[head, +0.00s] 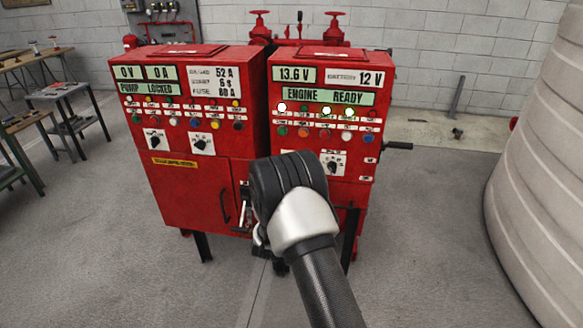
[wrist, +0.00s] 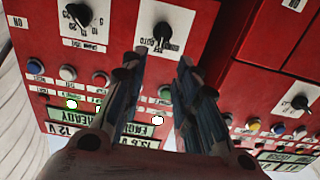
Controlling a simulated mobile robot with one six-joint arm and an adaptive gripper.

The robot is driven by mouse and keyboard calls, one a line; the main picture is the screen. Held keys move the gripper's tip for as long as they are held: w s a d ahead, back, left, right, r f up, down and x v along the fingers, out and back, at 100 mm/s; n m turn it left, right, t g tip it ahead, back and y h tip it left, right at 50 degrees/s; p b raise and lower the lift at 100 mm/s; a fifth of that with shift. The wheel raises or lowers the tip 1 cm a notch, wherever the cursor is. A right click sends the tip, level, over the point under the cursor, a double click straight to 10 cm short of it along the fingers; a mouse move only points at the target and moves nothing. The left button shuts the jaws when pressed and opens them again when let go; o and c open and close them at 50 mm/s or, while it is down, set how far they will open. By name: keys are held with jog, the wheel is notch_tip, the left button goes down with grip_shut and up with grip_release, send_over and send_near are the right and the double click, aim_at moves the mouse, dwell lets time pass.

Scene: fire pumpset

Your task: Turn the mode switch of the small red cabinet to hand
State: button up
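Two red cabinets stand side by side. The right one (head: 325,100), the narrower, reads ENGINE READY and 13.6 V. In the wrist view, which shows the panel upside down, a black rotary switch (wrist: 162,35) on a white plate sits just beyond my fingertips, near the gap between them. AUTO seems to be printed beside it; its exact setting is too small to read. In the head view my arm hides this switch. My gripper (wrist: 160,62) is open, its two fingers apart and nothing between them. Whether a finger touches the panel cannot be told.
A second rotary switch (head: 332,165) is on the same panel, also at left in the wrist view (wrist: 78,15). Lamps and buttons line both panels. The left cabinet (head: 180,190) reads PUMP LOCKED. A large ribbed tank (head: 540,180) stands right; side tables (head: 70,110) stand left.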

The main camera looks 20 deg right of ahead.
jog(key=b+x, duration=0.1)
jog(key=x, duration=0.9)
jog(key=shift+b, duration=0.4)
jog(key=shift+w+d, duration=0.1)
jog(key=shift+d, duration=0.05)
jog(key=shift+c, duration=0.5)
grip_shut()
